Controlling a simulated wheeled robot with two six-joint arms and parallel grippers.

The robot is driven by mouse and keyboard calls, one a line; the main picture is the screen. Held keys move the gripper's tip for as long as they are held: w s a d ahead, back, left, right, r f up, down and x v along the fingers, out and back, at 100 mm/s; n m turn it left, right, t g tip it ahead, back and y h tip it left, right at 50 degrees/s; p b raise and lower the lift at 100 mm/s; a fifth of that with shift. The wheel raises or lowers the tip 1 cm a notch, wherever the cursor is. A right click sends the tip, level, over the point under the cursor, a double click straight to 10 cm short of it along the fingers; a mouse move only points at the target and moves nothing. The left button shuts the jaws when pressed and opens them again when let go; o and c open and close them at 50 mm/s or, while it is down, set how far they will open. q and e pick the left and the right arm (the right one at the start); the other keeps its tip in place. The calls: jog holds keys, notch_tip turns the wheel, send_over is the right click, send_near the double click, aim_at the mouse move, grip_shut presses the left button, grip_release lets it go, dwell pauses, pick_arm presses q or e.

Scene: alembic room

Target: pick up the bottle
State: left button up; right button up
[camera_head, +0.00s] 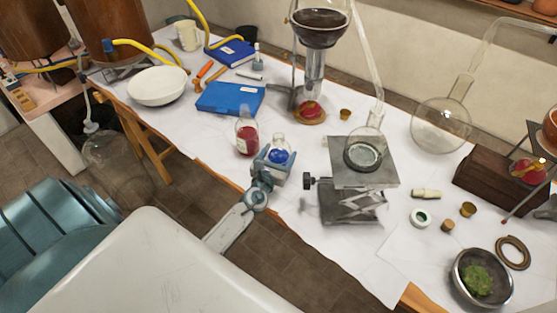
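A small clear bottle with blue content (279,154) stands near the front edge of the white-covered table, in the middle of the camera_head view. My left gripper (273,165) reaches up from the table's front edge, with its fingers around the lower part of this bottle. The fingers hide the bottle's base, and I cannot tell whether they press on it. A second clear bottle with red content (247,138) stands just to the left, close to the gripper. My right gripper is not in view.
A metal lab jack (362,180) with a glass vessel on it stands just right of the gripper. A blue book (230,98) and a white bowl (158,86) lie behind to the left. A tall glass apparatus (318,60) stands behind the bottles.

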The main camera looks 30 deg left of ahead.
pick_arm(q)
jog(key=c, duration=0.3)
jog(key=shift+r, duration=0.1)
jog(key=shift+c, duration=0.9)
jog(key=shift+w+r, duration=0.1)
